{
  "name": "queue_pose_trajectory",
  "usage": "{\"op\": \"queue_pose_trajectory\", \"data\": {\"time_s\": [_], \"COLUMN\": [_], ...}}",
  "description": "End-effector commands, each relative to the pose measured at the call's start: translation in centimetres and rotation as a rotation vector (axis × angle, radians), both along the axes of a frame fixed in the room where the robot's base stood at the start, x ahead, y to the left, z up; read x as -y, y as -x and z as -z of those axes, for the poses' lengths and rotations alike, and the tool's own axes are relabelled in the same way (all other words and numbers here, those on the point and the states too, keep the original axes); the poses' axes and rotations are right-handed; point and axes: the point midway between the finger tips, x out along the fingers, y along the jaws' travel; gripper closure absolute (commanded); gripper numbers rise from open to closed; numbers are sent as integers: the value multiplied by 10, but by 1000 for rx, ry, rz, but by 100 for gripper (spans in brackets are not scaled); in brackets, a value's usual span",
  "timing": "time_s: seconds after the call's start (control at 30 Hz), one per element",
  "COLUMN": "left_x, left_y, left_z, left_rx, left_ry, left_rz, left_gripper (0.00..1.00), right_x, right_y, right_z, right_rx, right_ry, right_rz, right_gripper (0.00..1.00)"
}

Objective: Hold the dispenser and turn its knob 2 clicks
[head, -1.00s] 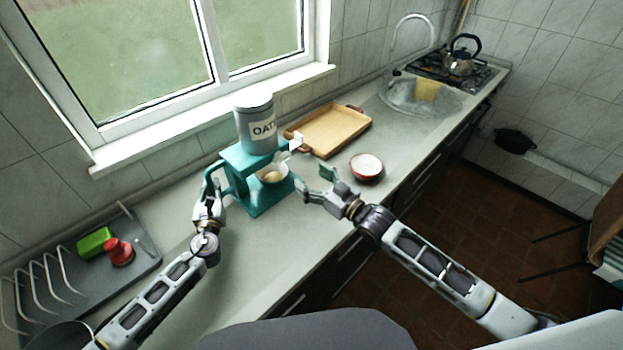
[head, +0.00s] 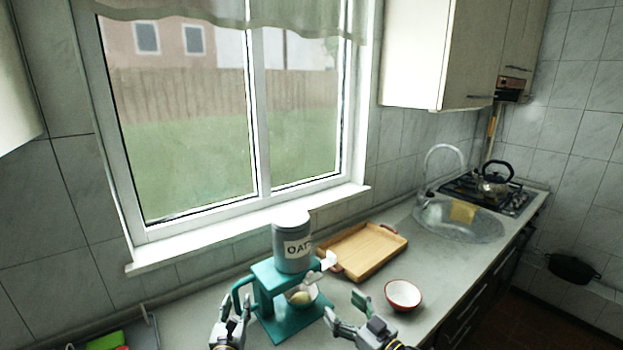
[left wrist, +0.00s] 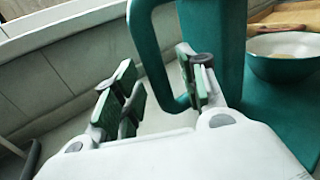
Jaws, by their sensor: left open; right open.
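The dispenser is a teal stand (head: 270,276) on the counter with a grey canister (head: 292,246) labelled OATS on top. Its pale knob (head: 328,260) sticks out on the right side. A bowl (head: 302,296) stands inside the stand under the canister; it also shows in the left wrist view (left wrist: 283,68). My left gripper (head: 232,305) is open at the teal handle (head: 238,296) on the left side. In the left wrist view the handle (left wrist: 143,50) appears between the spread fingers. My right gripper (head: 346,308) is open and empty, below and right of the knob, apart from it.
A wooden tray (head: 362,252) lies behind and right of the dispenser. A red and white bowl (head: 403,294) stands right of my right gripper. The sink (head: 460,222) and a kettle (head: 494,178) are further right. A green item (head: 105,341) shows at the lower left.

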Motion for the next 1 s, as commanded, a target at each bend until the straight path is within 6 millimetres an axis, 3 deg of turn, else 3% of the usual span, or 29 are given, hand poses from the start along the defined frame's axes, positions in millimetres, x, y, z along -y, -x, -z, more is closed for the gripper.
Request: {"op": "queue_pose_trajectory", "data": {"time_s": [1.0], "left_x": [6], "left_y": [101], "left_z": [1], "left_rx": [-1], "left_ry": [0], "left_rz": [2], "left_gripper": [59], "right_x": [0], "right_y": [0], "right_z": [0], "right_rx": [0], "right_ry": [0], "right_rz": [0], "right_gripper": [23]}}
